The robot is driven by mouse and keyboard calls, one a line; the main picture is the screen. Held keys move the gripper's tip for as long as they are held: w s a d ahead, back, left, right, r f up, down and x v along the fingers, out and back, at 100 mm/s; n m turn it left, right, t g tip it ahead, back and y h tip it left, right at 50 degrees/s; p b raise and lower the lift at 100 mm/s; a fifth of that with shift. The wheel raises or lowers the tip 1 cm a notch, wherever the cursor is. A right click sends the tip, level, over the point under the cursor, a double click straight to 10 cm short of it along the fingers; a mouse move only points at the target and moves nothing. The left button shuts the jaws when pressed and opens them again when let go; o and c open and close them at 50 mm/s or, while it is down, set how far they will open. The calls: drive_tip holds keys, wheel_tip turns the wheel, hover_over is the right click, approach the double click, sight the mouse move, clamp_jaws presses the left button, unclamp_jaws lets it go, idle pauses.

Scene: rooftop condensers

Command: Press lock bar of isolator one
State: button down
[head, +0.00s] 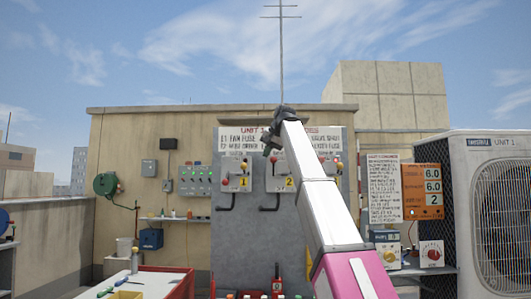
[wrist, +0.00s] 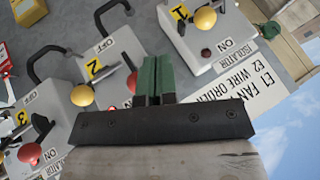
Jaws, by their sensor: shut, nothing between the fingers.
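Isolator one (head: 235,174) is a pale box with a yellow label "1" on the grey panel. In the wrist view, isolator one (wrist: 215,35) is at the top, with a yellow knob (wrist: 205,18) and a dark red button (wrist: 206,53). A black bar lies beside its label, partly cut off by the frame; I cannot tell surely that it is the lock bar. My gripper (head: 267,152) is shut and empty, in front of the panel between isolators one and two. Its green fingers (wrist: 157,80) also show in the wrist view, apart from isolator one.
Isolator three (wrist: 40,125) is at the left of the wrist view. Black levers hang below the boxes. A worktop with a red edge and a fenced condenser unit (head: 493,210) flank the panel.

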sight(242, 165)
drive_tip(key=w+a+f, duration=0.4)
drive_tip(key=a, duration=0.2)
drive_tip(key=shift+w+a+f, duration=0.25)
drive_tip(key=shift+f, duration=0.1)
drive_tip(key=shift+a, duration=2.05)
